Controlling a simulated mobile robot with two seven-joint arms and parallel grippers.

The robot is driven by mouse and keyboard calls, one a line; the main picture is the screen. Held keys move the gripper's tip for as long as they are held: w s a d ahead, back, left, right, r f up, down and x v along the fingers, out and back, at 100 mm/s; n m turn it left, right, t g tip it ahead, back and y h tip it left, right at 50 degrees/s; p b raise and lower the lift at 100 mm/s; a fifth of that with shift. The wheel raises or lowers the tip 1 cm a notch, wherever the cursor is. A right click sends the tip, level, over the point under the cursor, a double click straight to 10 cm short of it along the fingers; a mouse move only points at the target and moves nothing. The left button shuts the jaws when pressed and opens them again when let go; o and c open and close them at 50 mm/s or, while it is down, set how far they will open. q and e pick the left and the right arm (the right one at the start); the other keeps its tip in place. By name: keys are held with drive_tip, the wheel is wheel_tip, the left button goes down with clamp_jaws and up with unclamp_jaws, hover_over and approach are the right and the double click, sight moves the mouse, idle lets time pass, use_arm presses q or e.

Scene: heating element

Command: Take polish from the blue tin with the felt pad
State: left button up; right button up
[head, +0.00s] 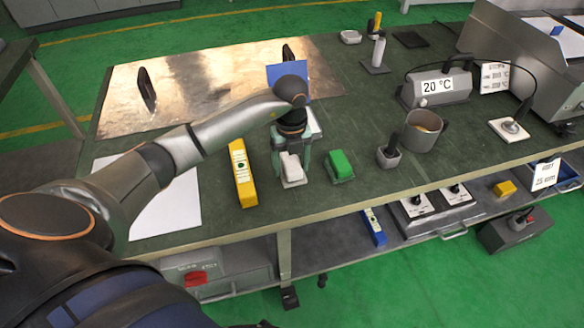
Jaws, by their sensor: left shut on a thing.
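My left gripper (291,164) reaches down to the bench and is shut on a small whitish block on a flat base (292,170), which looks like the felt pad. The pad is at or just above the bench top; I cannot tell if it touches. A blue flat panel (288,71) stands behind my left wrist and may belong to the blue tin. My arm hides what lies below it, and only a pale edge shows beside the wrist. No polish is visible. My right gripper is not in view.
A green block (341,166) sits close right of the gripper, and a yellow level (242,172) lies to its left. Farther right are a dark small pot (389,157), a grey cup (422,131) and a 20 °C device (437,88). A shiny metal sheet (205,82) covers the back left.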

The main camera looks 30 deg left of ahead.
use_arm(q)
drive_tip(key=shift+s+r+p, duration=0.3)
drive_tip(key=shift+s+r, duration=0.55)
drive_tip(key=shift+r, duration=0.3)
drive_tip(key=s+r+p, duration=0.1)
drive_tip(key=s+r, duration=0.6)
drive_tip(key=s, duration=0.5)
drive_tip(key=shift+d+p, duration=0.35)
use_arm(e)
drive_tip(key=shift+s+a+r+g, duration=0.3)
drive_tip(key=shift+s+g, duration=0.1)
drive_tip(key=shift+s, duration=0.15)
use_arm(q)
drive_tip(key=shift+w, duration=0.1)
